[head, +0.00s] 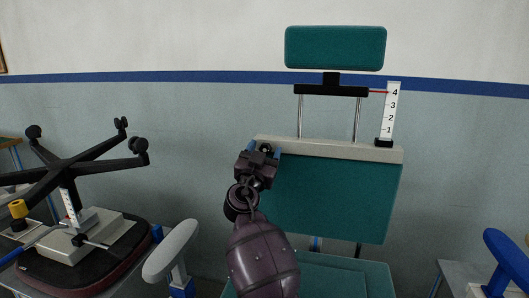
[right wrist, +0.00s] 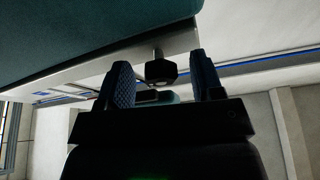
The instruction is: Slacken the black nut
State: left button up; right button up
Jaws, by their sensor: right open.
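The black nut (right wrist: 161,72) sits on a short stem at the pale rail (head: 330,148) along the top of the green chair back. In the head view, the nut (head: 266,148) shows as a small dark shape between my fingertips. My right gripper (head: 264,149) is at the left end of that rail. In the right wrist view, my right gripper (right wrist: 159,75) is open, with one blue finger on each side of the nut and a visible gap to both. My left gripper is not in view.
The green headrest (head: 335,48) stands on two metal rods above the rail. A scale numbered 1 to 4 (head: 392,108) stands at right, with a red pointer near 4. An upturned chair base (head: 75,170) is at left. A grey armrest (head: 170,250) stands at lower left.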

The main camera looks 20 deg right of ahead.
jog(key=shift+c, duration=0.2)
jog(key=c, duration=0.9)
